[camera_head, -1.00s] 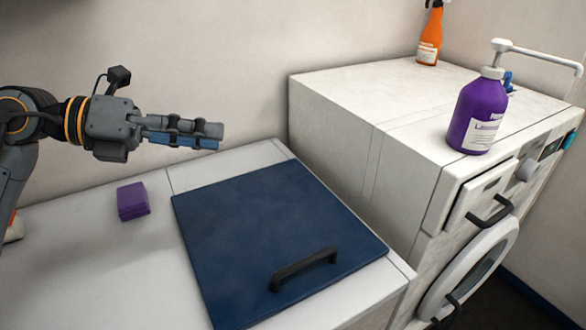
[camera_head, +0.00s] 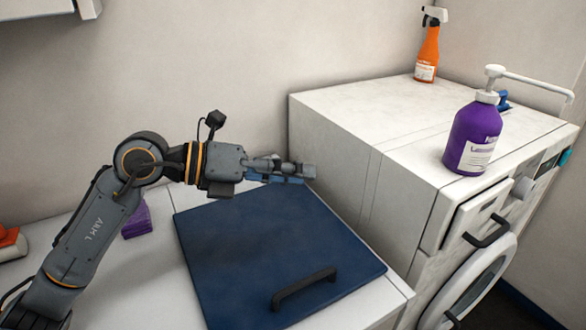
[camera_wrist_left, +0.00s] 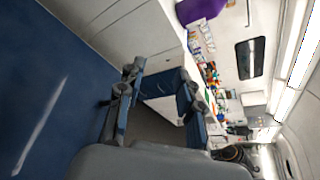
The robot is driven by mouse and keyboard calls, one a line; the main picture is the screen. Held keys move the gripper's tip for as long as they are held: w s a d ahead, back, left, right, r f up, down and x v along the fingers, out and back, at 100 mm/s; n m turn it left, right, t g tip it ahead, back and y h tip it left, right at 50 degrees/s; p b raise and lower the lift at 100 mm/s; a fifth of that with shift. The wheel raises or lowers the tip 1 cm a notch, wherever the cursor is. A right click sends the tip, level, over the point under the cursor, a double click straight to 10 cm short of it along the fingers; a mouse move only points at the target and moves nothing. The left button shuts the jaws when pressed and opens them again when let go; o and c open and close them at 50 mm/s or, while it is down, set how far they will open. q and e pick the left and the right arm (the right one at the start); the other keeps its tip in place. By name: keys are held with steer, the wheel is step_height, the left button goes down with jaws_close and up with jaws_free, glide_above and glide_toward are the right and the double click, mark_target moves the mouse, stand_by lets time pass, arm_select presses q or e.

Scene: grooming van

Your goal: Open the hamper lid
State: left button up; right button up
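The hamper lid (camera_head: 265,235) is a dark blue square panel lying flat and closed on the white counter. Its black bar handle (camera_head: 304,287) stands near the front right edge. My left gripper (camera_head: 308,172) is above the far edge of the lid, pointing right, well apart from the handle. In the left wrist view, its two fingers (camera_wrist_left: 158,108) are spread with nothing between them. A blue surface, apparently the lid, fills the left of that view. The hamper's inside is hidden. My right gripper is not in view.
A white washing machine (camera_head: 340,130) stands taller at the right. On it are a purple pump bottle (camera_head: 473,140) and an orange spray bottle (camera_head: 427,52).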

arm_select(q)
jaws_close()
stand_by(0.3)
